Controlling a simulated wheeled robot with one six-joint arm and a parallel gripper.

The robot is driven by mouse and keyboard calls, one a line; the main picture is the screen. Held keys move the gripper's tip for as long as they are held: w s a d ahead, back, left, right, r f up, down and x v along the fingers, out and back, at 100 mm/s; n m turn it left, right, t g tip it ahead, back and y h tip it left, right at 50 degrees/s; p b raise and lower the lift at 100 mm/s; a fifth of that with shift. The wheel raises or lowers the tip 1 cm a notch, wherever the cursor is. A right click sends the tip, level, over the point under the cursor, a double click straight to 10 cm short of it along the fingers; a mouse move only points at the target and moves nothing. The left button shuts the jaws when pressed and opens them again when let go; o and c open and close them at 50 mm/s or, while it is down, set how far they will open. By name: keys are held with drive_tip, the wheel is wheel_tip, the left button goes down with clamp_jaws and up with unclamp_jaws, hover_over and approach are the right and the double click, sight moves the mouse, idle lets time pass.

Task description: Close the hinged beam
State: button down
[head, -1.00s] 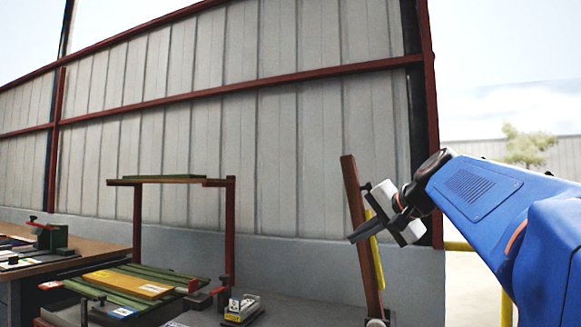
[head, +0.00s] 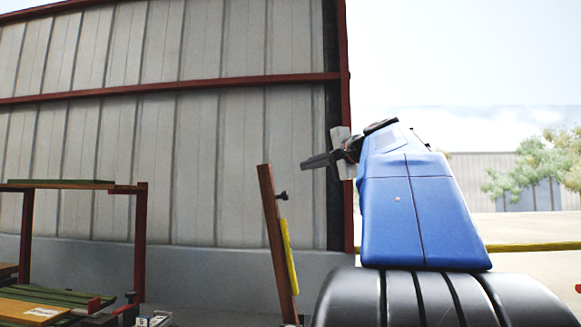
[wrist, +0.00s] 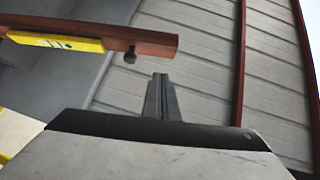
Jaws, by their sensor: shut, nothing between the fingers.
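My gripper (head: 308,162) is shut and empty, a little above and to the right of the beam's top in the head view. In the wrist view my gripper's fingers (wrist: 161,82) are together, apart from the beam. The beam's lower hinge is only partly in view.
A reddish frame (head: 140,240) stands at the left, with green and yellow slats (head: 35,300) below it. A corrugated wall (head: 200,150) with red girders lies behind. Open air is to the right, beyond a yellow rail (head: 530,247).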

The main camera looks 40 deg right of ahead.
approach(270, 175)
drive_tip(key=w+d, duration=0.4)
drive_tip(key=shift+w+a+f, duration=0.15)
drive_tip(key=shift+w+a, duration=0.45)
drive_tip(key=shift+a, duration=0.15)
drive_tip(key=shift+w+a+f, duration=0.15)
drive_tip(key=shift+w+a, duration=0.4)
drive_tip(key=shift+a, duration=0.15)
drive_tip(key=shift+w+a, duration=0.4)
drive_tip(key=w+a+f+n+g+h, duration=0.1)
drive_tip(key=w+a+f+n+g, duration=0.15)
drive_tip(key=w+a+f, duration=0.6)
drive_tip(key=w+a+f+n+g+h, duration=0.1)
drive_tip(key=w+a+f+n+g, duration=0.3)
drive_tip(key=w+a, duration=0.8)
drive_tip(key=w+a+f+g+h, duration=0.1)
drive_tip(key=w+a+f, duration=0.2)
drive_tip(key=f, duration=0.7)
drive_tip(key=w+a+f+g+h, duration=0.1)
drive_tip(key=w+a+f, duration=0.3)
drive_tip(key=f, duration=0.6)
drive_tip(key=w+a+f+n+g+h, duration=0.1)
drive_tip(key=w+a+f+h, duration=0.1)
drive_tip(key=f, duration=0.8)
drive_tip(key=shift+w+a+f+g, duration=0.3)
drive_tip(key=shift+w+a+g, duration=0.05)
drive_tip(key=shift+w+a, duration=0.3)
